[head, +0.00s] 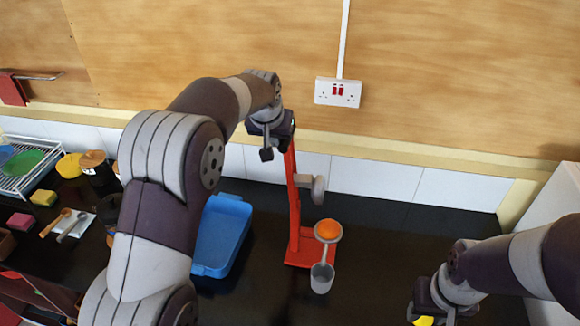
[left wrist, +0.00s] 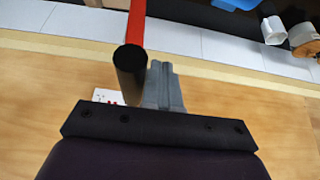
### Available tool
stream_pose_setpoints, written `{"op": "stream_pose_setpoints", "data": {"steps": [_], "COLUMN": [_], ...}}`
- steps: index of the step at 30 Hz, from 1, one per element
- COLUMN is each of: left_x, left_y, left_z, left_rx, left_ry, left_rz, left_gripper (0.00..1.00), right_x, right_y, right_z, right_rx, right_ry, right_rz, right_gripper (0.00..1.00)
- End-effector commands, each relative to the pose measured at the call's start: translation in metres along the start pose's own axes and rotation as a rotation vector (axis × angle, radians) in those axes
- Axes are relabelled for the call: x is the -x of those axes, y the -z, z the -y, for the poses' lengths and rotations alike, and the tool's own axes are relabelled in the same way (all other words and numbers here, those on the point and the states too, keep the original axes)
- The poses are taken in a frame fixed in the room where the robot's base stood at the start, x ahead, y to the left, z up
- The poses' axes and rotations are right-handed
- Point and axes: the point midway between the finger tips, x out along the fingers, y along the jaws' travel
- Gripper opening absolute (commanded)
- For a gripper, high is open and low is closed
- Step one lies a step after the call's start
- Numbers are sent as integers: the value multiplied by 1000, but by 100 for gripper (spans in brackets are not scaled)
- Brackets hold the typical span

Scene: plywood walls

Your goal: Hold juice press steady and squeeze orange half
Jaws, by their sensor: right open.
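The red juice press (head: 293,205) stands upright on the black counter, its lever rising toward the wall. An orange half (head: 328,230) sits in the press's holder, above a clear cup (head: 321,278). My left gripper (head: 267,151) is at the top of the press, close beside the black handle. In the left wrist view, this black handle (left wrist: 130,70) overlaps the left side of the grey fingers (left wrist: 165,87); whether they grip it is unclear. My right gripper (head: 435,316) is low at the right, open, partly cut off by the frame. A yellow-orange piece shows by it, partly hidden.
A blue tray (head: 247,209) lies left of the press. At the left are a dish rack (head: 20,178), sponges (head: 43,198) and wooden spoons (head: 52,222). A socket (head: 338,92) is on the plywood wall. The counter between press and right gripper is clear.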

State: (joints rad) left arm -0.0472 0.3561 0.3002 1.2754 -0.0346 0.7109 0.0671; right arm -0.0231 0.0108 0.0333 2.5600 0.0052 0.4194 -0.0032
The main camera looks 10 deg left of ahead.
Motion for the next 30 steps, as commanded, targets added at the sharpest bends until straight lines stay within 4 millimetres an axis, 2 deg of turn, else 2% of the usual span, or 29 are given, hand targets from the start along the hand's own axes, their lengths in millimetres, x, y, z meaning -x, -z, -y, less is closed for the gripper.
{"op": "stream_pose_setpoints", "data": {"steps": [25, 30], "left_x": [0, 0], "left_y": [-1, -1], "left_z": [-60, -58], "left_rx": [-1, 1], "left_ry": [0, 0], "left_rz": [0, 0], "left_gripper": [0, 0], "right_x": [4, 4], "right_y": [0, 0], "right_z": [0, 0], "right_rx": [0, 0], "right_ry": [0, 0], "right_rz": [0, 0], "right_gripper": [43, 43]}}
